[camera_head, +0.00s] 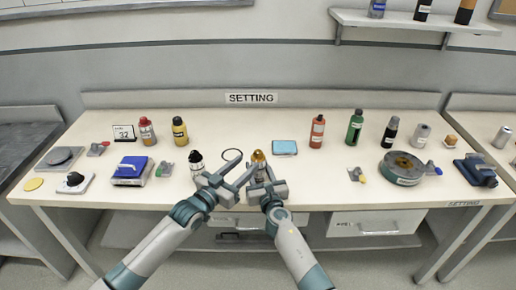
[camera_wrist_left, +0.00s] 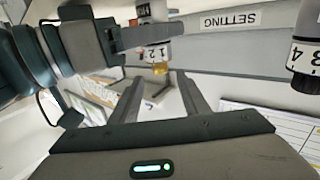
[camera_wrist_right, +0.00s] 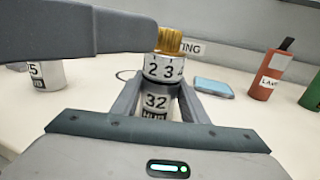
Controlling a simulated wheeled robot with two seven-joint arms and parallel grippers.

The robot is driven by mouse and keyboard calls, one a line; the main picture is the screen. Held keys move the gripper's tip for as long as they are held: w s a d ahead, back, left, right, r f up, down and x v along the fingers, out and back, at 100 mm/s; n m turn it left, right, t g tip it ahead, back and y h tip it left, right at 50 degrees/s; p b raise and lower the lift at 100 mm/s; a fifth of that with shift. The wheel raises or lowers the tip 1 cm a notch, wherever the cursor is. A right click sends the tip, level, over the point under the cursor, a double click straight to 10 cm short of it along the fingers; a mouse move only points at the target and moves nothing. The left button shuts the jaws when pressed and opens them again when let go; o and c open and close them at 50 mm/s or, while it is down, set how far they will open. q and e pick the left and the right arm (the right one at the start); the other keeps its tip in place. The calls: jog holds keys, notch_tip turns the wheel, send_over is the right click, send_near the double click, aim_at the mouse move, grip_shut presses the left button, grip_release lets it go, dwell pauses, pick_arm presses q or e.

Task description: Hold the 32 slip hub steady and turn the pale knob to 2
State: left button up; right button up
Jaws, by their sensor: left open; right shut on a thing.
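The slip hub marked 32 (camera_wrist_right: 155,104) is a pale upright cylinder. On top is a white ring with numbers (camera_wrist_right: 162,68), where 2 and 3 face the right wrist camera, and a ribbed gold cap (camera_wrist_right: 180,40). My right gripper (camera_head: 259,172) is shut on the hub's body. My left gripper (camera_head: 240,168) is open just left of the hub. One left finger (camera_wrist_right: 80,30) shows close to the cap; I cannot tell if it touches. In the left wrist view the gold cap (camera_wrist_left: 160,68) lies beyond the open fingertips, with 1 and 2 on the ring.
A black-topped hub (camera_head: 195,160) stands left of my left gripper. A thin black ring (camera_head: 232,154) and a blue pad (camera_head: 284,148) lie behind. A card reading 32 (camera_head: 124,132), several bottles and fixtures fill both sides.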

dwell(0.5)
jog(key=o, duration=1.2)
jog(key=shift+o, duration=0.2)
jog(key=shift+s, duration=0.1)
jog(key=v, duration=1.1)
jog(key=shift+s+d, duration=0.15)
jog(key=shift+s, duration=0.2)
jog(key=shift+f, duration=0.1)
